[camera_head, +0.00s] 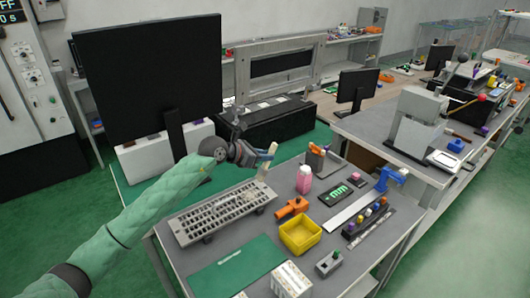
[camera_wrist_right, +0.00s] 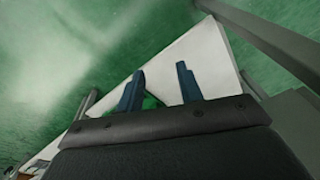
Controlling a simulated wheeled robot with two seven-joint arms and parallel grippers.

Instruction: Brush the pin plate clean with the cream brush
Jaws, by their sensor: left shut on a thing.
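The pin plate (camera_head: 215,217) is a long grey tray with rows of small pins, lying at the left of the grey worktable in the head view. My left gripper (camera_head: 265,155) reaches in from the left and is shut on the cream brush (camera_head: 270,149). The brush is held tilted, near the right end of the plate; whether its lower end touches the plate I cannot tell. My right gripper (camera_wrist_right: 160,76) shows only in the right wrist view. Its two blue fingers are apart with nothing gripped between them.
A yellow bin (camera_head: 300,235), an orange tool (camera_head: 291,208), a pink bottle (camera_head: 304,180) and a green mat (camera_head: 236,268) lie around the plate. A blue clamp (camera_head: 388,178) stands at the right. A large monitor (camera_head: 150,80) stands behind my left arm.

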